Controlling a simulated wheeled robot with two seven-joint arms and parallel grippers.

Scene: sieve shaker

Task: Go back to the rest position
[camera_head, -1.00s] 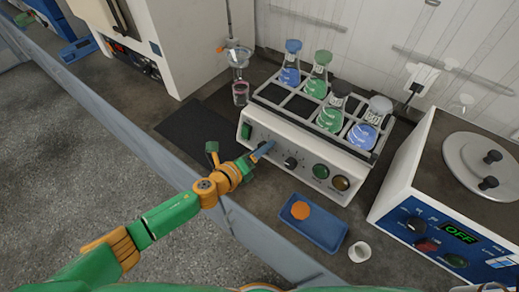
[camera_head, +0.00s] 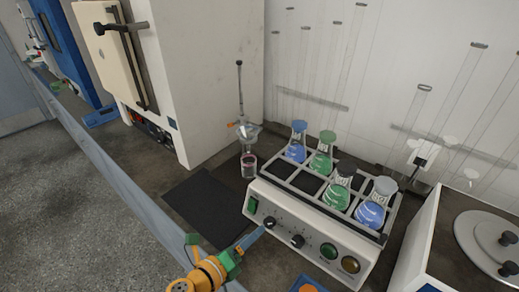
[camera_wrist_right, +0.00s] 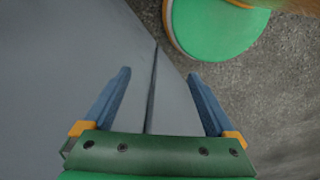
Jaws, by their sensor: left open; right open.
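My left gripper (camera_head: 254,237) comes in from the bottom left in the head view, in front of the shaker (camera_head: 288,224). Its blue fingertips are by the left part of the front panel, near the dark knobs. I cannot tell whether they touch it. It holds nothing that I can see. My right gripper (camera_wrist_right: 159,75) shows only in the right wrist view. Its two blue fingers are wide apart with nothing between them, above a plain grey surface. The shaker's rack holds flasks with blue liquid (camera_head: 371,214) and green liquid (camera_head: 321,163).
A dark mat (camera_head: 208,207) lies left of the shaker. A glass funnel and a small vessel of red liquid (camera_head: 248,168) stand behind it. A white oven (camera_head: 208,70) is at the back left. A device with a round lid (camera_head: 490,240) stands at the right.

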